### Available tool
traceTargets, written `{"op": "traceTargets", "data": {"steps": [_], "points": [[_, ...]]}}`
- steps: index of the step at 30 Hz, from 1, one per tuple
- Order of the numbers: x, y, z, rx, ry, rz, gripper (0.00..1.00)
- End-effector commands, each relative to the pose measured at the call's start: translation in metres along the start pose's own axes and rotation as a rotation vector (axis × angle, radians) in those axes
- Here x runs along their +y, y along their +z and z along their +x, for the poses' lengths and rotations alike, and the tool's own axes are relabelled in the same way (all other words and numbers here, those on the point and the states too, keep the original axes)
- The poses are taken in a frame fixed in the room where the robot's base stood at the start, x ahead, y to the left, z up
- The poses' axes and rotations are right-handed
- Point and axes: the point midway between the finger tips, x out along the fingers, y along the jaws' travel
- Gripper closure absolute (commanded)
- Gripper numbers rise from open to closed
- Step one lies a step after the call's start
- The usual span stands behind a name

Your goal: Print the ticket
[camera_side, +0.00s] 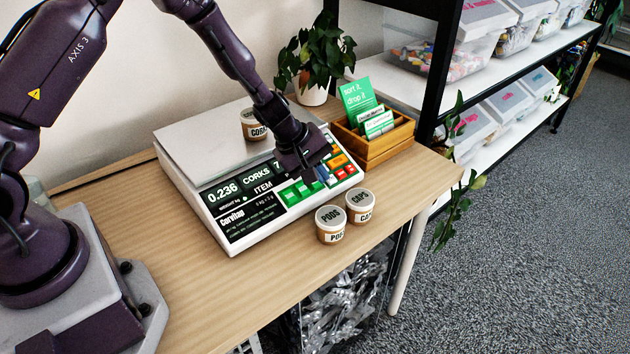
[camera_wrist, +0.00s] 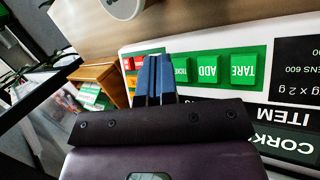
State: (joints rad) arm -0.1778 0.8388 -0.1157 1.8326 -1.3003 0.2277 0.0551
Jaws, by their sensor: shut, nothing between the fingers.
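The scale (camera_side: 258,203) stands on the wooden table, and its display reads 0.236 and CORKS. A jar labelled CORKS (camera_side: 254,125) sits on its metal plate (camera_side: 200,137), partly behind my arm. My gripper (camera_side: 318,181) is shut and empty, low over the scale's key panel. In the wrist view its blue fingertips (camera_wrist: 156,66) cover part of the keys beside the green TICKET key (camera_wrist: 181,69). The green ADD key (camera_wrist: 208,68) and TARE key (camera_wrist: 243,67) show clear of the fingers. I cannot tell whether the fingertips touch a key.
Jars labelled PODS (camera_side: 330,223) and CAPS (camera_side: 360,206) stand on the table in front of the scale. A wooden box (camera_side: 385,145) with green cards is right of the scale. A potted plant (camera_side: 311,92) stands behind.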

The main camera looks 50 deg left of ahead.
Motion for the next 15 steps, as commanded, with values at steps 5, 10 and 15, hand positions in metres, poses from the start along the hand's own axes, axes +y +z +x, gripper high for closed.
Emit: {"op": "traceTargets", "data": {"steps": [5,10,15], "points": [[0.010,0.010,-0.013,0.001,0.002,0.004,1.00],[0.018,0.018,-0.025,0.001,0.002,0.004,1.00],[0.023,0.023,-0.032,0.000,0.001,0.000,1.00]]}}
